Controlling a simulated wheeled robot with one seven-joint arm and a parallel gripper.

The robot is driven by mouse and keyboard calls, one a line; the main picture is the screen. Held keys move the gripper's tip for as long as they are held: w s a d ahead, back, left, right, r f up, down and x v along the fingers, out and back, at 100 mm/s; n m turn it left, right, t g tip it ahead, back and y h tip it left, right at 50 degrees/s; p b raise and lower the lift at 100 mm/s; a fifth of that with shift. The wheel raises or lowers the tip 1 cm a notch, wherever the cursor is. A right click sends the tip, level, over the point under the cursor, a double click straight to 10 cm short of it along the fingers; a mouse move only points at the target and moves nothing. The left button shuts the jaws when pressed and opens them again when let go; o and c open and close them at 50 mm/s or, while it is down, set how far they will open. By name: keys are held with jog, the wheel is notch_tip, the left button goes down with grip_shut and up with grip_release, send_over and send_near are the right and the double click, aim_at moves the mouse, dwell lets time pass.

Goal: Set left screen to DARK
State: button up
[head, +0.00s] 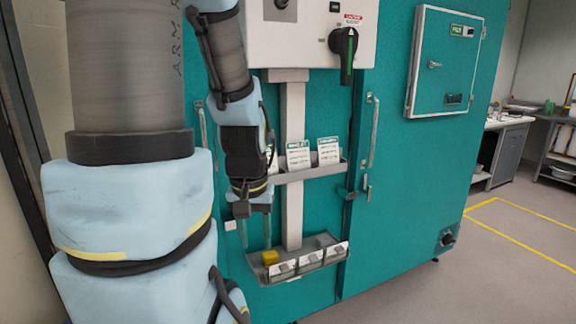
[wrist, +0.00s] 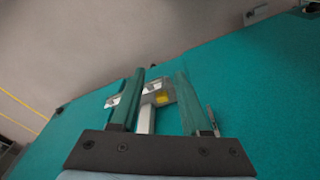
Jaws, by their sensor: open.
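No screen that I can identify as the left one shows in either view. A white control box (head: 310,22) on the teal chamber front is cut off by the top of the head view. It carries a black rotary knob (head: 344,42) with a green stripe; its labels are too small to read. My gripper (head: 256,243) is open and empty, pointing down in front of the teal door, below the box and left of the white post. In the wrist view my gripper (wrist: 160,72) shows its two teal fingers apart, with the lower tray (wrist: 145,92) beyond them.
A rack (head: 310,172) on the white post (head: 292,110) holds cards. The lower tray (head: 300,268) holds a yellow block (head: 270,257). Door handles (head: 372,130) stick out nearby. A small green display (head: 462,30) sits on a panel at right. Floor at right is clear.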

grip_shut()
dwell(1.0)
